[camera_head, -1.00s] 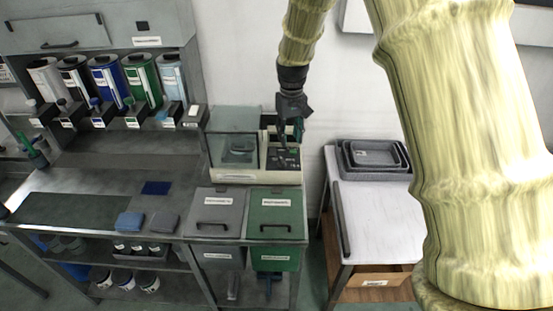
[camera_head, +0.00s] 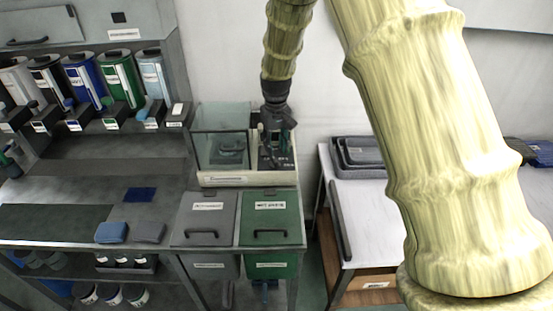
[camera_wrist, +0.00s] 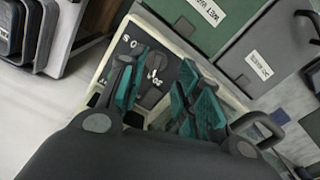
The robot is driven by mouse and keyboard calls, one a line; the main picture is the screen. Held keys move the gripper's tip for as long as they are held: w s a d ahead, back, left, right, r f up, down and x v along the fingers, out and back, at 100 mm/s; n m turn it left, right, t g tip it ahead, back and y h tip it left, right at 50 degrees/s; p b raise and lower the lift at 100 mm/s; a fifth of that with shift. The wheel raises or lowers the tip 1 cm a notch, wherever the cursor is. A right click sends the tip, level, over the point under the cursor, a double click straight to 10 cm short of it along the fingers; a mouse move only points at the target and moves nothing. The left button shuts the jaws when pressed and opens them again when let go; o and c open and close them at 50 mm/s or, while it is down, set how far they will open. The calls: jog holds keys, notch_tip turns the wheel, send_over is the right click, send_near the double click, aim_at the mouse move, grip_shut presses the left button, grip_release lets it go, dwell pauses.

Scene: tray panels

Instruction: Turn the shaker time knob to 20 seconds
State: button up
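The shaker (camera_head: 222,180) is a cream-coloured box with a clear-walled chamber on its left and a dark control panel on its right, at the back of the bench. My gripper (camera_head: 272,158) is above this panel. Its green-padded fingers (camera_wrist: 158,92) are apart, with a dark grey knob-like part (camera_wrist: 153,94) showing between them. I cannot tell whether the fingers touch it. The knob's setting is unreadable, and the gripper hides part of the panel.
A grey-lidded bin (camera_head: 204,222) and a green-lidded bin (camera_head: 269,224) stand in front of the shaker. Coloured dispensers (camera_head: 120,80) line the back left. A white table (camera_head: 366,215) with grey trays (camera_head: 362,155) stands to the right.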

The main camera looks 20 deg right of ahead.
aim_at(277, 162)
jog(key=shift+s+d+f+p, duration=0.1)
jog(key=shift+f+p, duration=0.95)
jog(key=shift+f, duration=2.4)
grip_shut()
